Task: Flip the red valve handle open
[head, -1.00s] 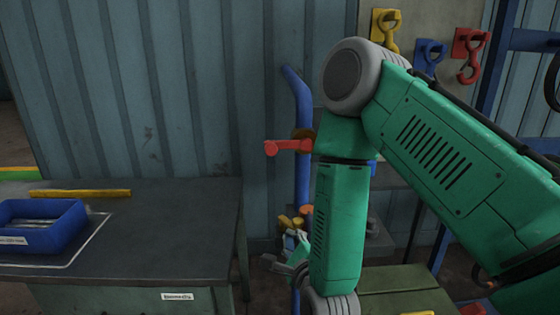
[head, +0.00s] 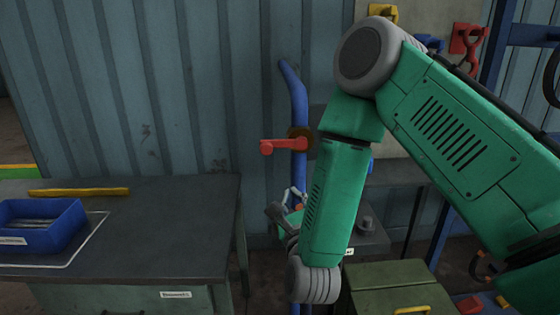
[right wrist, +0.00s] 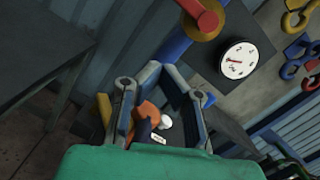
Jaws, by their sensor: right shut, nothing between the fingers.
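The red valve handle (head: 283,145) sticks out level to the left from a brown hub on the upright blue pipe (head: 300,95) in the head view. In the right wrist view the red handle (right wrist: 205,18) is at the top, beyond the fingertips. My right gripper (head: 283,208) is below the handle, apart from it, and partly hidden by my own green forearm. In the right wrist view the right gripper (right wrist: 162,74) has its fingertips together and holds nothing. My left gripper is not in view.
A dark bench (head: 150,225) with a blue tray (head: 40,238) and a yellow bar (head: 78,192) stands at left. A round gauge (right wrist: 238,60) is beside the pipe. A green box (head: 392,287) sits low at right. Open space lies left of the handle.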

